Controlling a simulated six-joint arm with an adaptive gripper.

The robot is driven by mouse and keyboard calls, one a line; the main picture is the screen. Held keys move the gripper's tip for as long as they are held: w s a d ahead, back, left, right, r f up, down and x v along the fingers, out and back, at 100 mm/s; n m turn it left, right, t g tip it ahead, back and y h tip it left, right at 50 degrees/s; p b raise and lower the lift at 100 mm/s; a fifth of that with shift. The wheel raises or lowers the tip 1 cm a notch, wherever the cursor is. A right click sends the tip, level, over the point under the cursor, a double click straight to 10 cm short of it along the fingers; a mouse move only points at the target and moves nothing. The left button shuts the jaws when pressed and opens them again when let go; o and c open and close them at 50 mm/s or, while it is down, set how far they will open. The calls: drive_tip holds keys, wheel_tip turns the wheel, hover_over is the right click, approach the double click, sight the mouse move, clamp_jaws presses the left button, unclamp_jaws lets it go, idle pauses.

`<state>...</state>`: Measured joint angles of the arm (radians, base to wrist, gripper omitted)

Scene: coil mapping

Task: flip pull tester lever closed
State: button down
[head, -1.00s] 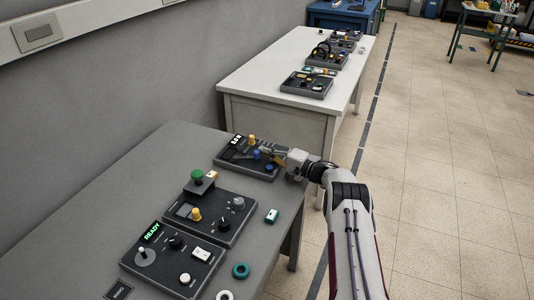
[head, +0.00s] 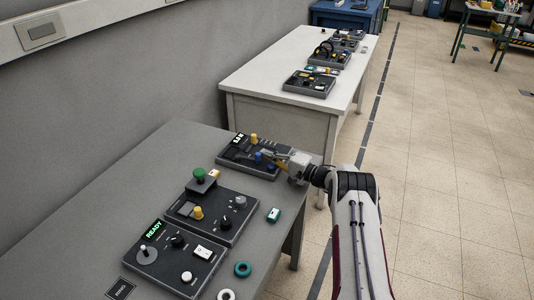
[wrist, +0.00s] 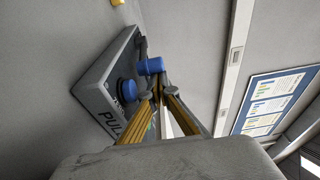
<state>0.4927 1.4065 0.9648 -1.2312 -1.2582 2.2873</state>
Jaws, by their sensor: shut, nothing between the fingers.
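The pull tester (head: 232,156) is a dark panel at the far end of the grey bench in the head view. It also shows tilted in the wrist view (wrist: 95,95), with part of the word "PULL" on it. A round blue knob (wrist: 127,90) sits on its face. A blue cylindrical grip (wrist: 151,66), apparently the lever's end, stands out just beyond my fingertips. My gripper (wrist: 158,94) is shut and empty, its tips close to the blue grip; I cannot tell whether they touch. In the head view my gripper (head: 272,155) is over the panel's right side.
A yellow knob (head: 253,139) stands on the tester's far side. Nearer on the bench are a panel with a green button (head: 199,175) and one with a "READY" display (head: 153,229). A teal-and-white block (head: 273,215) and a teal ring (head: 242,269) lie at the right edge.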

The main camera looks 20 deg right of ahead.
drive_tip(key=shift+s+a, duration=0.1)
drive_tip(key=shift+s, duration=0.25)
idle(0.4)
drive_tip(key=shift+s+d, duration=0.5)
drive_tip(key=shift+s, duration=1.05)
drive_tip(key=shift+s+d, duration=0.55)
drive_tip(key=shift+s, duration=0.95)
drive_tip(key=shift+s+d, duration=0.5)
drive_tip(key=shift+s, duration=1.05)
